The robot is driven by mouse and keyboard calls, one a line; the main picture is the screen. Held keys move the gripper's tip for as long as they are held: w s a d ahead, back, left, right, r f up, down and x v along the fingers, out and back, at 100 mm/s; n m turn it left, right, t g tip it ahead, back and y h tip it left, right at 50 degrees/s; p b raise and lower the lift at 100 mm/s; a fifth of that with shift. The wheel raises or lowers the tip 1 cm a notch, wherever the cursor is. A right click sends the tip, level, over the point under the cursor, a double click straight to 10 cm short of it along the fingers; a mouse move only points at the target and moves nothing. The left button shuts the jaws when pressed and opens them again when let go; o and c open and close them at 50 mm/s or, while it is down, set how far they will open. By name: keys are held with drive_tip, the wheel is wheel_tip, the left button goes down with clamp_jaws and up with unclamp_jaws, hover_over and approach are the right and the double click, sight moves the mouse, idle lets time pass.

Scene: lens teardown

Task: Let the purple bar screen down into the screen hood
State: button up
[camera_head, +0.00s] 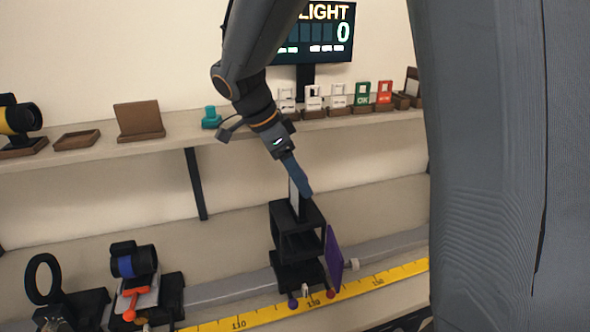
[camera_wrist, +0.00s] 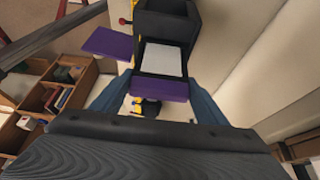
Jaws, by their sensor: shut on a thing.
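My gripper (camera_head: 302,188) points down above the black screen hood (camera_head: 284,218), which stands on the rail. In the wrist view my gripper's two blue-grey fingers (camera_wrist: 160,82) are shut on the ends of the purple bar (camera_wrist: 160,91) of the screen. The screen's pale sheet (camera_wrist: 165,60) extends from the bar toward the dark hood (camera_wrist: 168,22). In the head view a strip of the sheet (camera_head: 294,200) shows between finger and hood top, and the bar is hidden. I cannot tell how deep the sheet's lower edge sits.
A purple panel (camera_head: 334,260) stands at the hood's right side; it also shows in the wrist view (camera_wrist: 108,43). A yellow scale (camera_head: 240,322) runs along the front. A blue-banded lens assembly (camera_head: 133,263) stands left on the rail. A shelf (camera_head: 90,155) with small items runs behind.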

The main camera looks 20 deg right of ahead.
sight(294, 202)
drive_tip(key=shift+f+b, duration=2.15)
drive_tip(key=shift+f, duration=1.45)
drive_tip(key=shift+s+a+f, duration=0.15)
drive_tip(key=shift+a+f, duration=0.1)
